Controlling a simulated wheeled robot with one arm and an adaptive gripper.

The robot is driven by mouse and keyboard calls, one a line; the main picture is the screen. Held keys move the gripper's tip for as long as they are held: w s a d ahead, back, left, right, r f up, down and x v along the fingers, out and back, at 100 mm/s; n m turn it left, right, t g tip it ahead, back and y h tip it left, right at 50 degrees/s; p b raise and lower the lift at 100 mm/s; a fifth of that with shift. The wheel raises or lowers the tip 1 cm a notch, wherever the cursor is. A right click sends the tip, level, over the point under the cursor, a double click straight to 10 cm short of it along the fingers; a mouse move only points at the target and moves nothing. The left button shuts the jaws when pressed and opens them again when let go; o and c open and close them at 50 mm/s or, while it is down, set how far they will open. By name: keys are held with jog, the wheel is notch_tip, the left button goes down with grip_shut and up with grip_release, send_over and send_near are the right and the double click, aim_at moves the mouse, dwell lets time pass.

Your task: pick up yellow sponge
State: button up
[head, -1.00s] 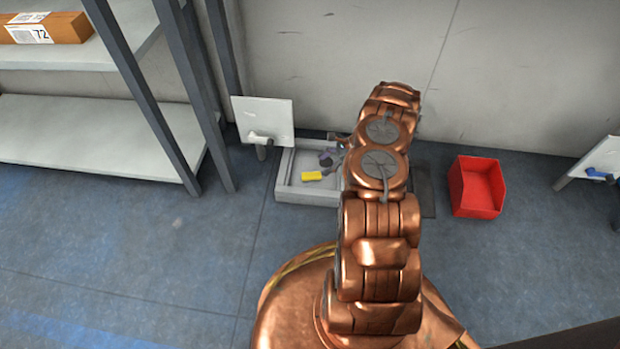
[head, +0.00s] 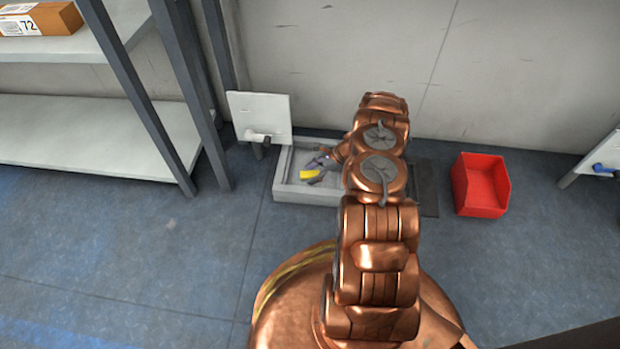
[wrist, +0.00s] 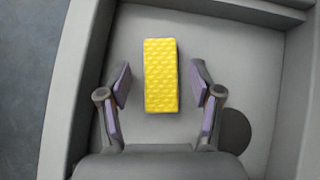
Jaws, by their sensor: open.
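The yellow sponge (wrist: 161,75) lies on the floor of a grey tray (wrist: 72,70) in the wrist view. My gripper (wrist: 160,84) is open, with one purple-padded finger on each side of the sponge and a gap on both sides. The fingers do not touch it. In the head view the sponge (head: 310,175) shows near the left part of the tray (head: 300,196), and my gripper (head: 318,166) is at it, partly covering it. My arm hides the right part of the tray.
A red bin (head: 481,186) stands on the floor to the right. A white panel on a stand (head: 262,118) is just behind the tray's left side. Shelving with a cardboard box (head: 45,18) is at the left. The tray walls rise around the sponge.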

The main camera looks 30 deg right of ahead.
jog(key=c, duration=0.9)
